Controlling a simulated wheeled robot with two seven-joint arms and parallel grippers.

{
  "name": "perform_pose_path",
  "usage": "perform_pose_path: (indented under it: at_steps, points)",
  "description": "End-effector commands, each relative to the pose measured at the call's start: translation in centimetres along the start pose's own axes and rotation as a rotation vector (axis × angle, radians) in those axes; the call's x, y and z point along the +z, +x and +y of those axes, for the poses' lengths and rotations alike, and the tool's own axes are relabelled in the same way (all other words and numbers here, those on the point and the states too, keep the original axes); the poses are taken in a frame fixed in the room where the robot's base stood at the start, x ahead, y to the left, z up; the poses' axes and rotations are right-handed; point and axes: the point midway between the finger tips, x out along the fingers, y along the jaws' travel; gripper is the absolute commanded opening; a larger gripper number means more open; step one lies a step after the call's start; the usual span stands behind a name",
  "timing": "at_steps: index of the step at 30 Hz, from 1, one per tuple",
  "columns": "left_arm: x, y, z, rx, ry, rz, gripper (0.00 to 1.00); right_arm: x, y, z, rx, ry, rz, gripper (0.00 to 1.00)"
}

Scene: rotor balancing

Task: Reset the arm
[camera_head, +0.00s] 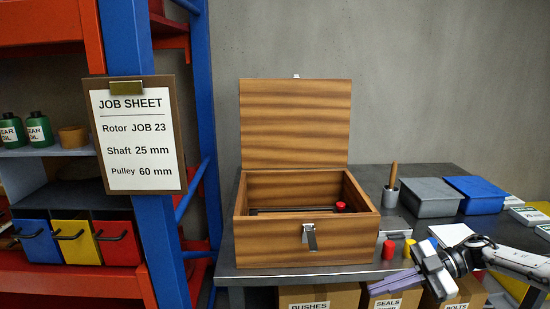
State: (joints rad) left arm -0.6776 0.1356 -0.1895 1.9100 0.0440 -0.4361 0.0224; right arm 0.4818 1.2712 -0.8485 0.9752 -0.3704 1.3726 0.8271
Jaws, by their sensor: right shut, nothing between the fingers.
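My right gripper (394,282) reaches in from the right, over the front edge of the bench. Its fingers point left and are shut with nothing between them. It hangs in front of the cardboard boxes, to the right of the wooden box (285,246) and apart from it. The wooden box stands on the bench with its lid (295,124) raised upright. A red knob (341,207) shows inside it; the rest of its contents is mostly hidden by the front wall. My left gripper is not in view.
On the grey bench (300,271) stand a red cap (389,249), a yellow one (409,248), a brush pot (391,197), a grey bin (429,198) and a blue bin (475,194). Cardboard boxes (318,297) sit below. A shelf rack with a job sheet (134,137) fills the left.

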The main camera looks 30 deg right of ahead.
Motion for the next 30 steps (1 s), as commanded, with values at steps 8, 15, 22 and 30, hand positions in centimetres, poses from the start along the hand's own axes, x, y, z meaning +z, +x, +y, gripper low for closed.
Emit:
perform_pose_path:
  at_steps: [8, 15, 22, 30]
  points:
    - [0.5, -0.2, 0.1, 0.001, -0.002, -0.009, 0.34, 1.0, 21.1, -6.7, 0.280, 0.083, 0.142, 0.00]
    - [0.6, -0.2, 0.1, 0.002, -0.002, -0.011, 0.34, 1.9, 29.4, -15.5, 0.603, 0.433, -0.035, 0.00]
    - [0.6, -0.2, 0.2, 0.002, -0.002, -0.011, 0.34, 4.2, 28.5, -25.4, 0.693, 0.782, -0.347, 0.00]
    - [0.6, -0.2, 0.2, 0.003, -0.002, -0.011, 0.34, 4.8, 27.2, -29.9, 0.676, 0.911, -0.483, 0.00]
